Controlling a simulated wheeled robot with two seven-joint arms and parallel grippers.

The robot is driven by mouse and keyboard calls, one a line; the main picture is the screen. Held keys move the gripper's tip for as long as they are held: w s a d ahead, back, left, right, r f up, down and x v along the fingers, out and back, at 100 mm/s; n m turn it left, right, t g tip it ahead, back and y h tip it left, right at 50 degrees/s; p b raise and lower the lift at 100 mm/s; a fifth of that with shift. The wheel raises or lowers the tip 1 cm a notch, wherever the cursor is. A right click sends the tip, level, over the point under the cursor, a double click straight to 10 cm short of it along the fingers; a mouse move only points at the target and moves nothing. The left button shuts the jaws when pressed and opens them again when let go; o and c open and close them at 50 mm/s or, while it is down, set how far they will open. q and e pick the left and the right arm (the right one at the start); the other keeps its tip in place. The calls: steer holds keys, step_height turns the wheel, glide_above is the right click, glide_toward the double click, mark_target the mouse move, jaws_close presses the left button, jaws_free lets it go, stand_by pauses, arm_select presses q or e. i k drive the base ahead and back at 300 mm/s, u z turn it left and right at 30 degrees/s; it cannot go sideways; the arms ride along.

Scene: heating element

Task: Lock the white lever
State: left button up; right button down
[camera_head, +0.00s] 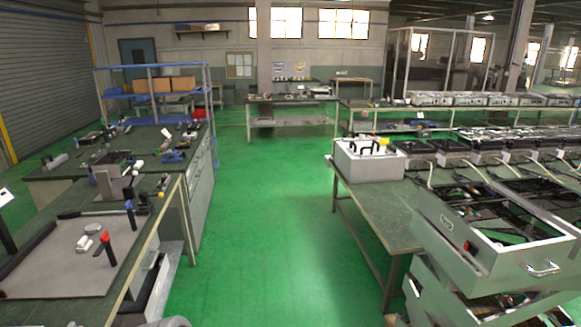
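A board (62,268) on the near left bench carries several toggle-clamp-like levers. One upright lever has a red grip (105,237) and another has a blue grip (130,208). Beside the red one lie small pale pieces, including a white piece (84,247); I cannot tell whether it is a lever. Farther back on the same bench is another small white part (138,165), also too small to identify or to read as locked or unlocked. Neither of my grippers can be made out in this view.
The left bench (160,232) has an open green floor aisle (255,220) to its right. A right bench (385,205) bears a white box (368,163) with black handles. A grey open-topped unit (480,245) stands at the near right. A blue-framed shelf (152,67) holds cardboard boxes.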

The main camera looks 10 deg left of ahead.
mark_target(134, 173)
steer(key=i, duration=0.8)
steer(key=u, duration=1.6)
steer(key=i, duration=1)
